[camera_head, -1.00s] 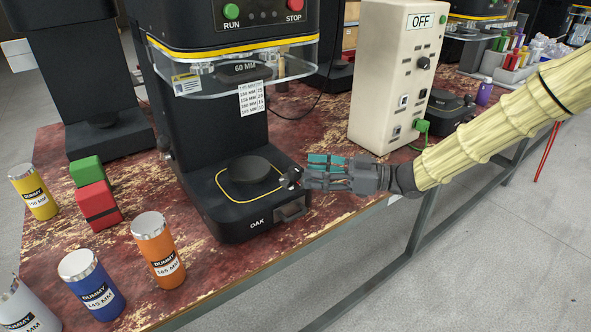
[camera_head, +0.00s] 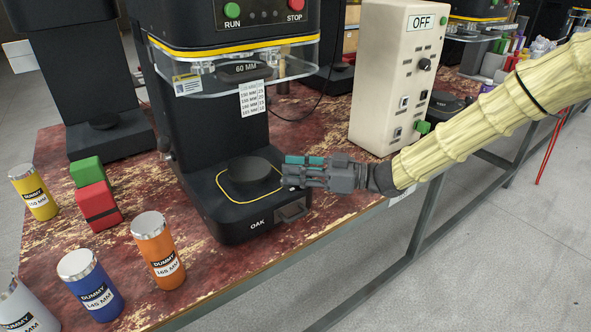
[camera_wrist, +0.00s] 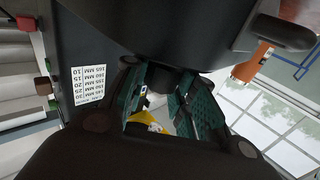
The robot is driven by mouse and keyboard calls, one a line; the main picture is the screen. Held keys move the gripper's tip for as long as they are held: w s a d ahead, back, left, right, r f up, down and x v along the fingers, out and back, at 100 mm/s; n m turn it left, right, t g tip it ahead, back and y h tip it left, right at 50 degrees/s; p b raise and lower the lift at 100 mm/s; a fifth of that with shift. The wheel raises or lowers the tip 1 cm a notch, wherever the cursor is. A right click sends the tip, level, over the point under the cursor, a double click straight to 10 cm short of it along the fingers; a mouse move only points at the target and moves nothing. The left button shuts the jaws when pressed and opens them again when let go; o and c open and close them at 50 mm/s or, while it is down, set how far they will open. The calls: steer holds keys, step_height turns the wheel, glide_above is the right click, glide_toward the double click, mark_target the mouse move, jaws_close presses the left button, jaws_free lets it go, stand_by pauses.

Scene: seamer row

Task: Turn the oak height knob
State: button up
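The oak seamer (camera_head: 225,222) is a black machine with "OAK" on its base and a round black plate (camera_head: 251,170) on top. My gripper (camera_head: 290,172) is at the right side of this base, its teal-padded fingers level with the plate. The height knob is hidden behind the fingers in the head view. In the wrist view my gripper (camera_wrist: 165,100) has its two teal pads apart, with a short dark round part (camera_wrist: 164,80), probably the knob, between their far ends. I cannot tell whether the pads touch it.
A cream control box (camera_head: 385,100) marked OFF stands close behind my arm. Orange (camera_head: 158,250) and blue (camera_head: 90,285) dummy cans stand at the front left, near red (camera_head: 98,207) and green (camera_head: 87,172) blocks.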

steer(key=shift+c, duration=0.8)
steer(key=shift+m+t, duration=0.4)
steer(key=shift+t, duration=0.2)
steer(key=shift+m+t+h+b, duration=0.3)
steer(key=shift+m+t+h, duration=0.5)
steer(key=shift+m+t, duration=0.6)
steer(key=shift+m+t+h+b, duration=0.3)
steer(key=shift+m+t+h, duration=0.55)
steer(key=shift+t, duration=1.05)
steer(key=shift+m+t+h+b, duration=0.4)
steer(key=shift+m+t+h, duration=1.25)
steer(key=shift+t+h, duration=0.15)
steer(key=o, duration=1.1)
steer(key=shift+d, duration=0.1)
steer(key=shift+c, duration=0.2)
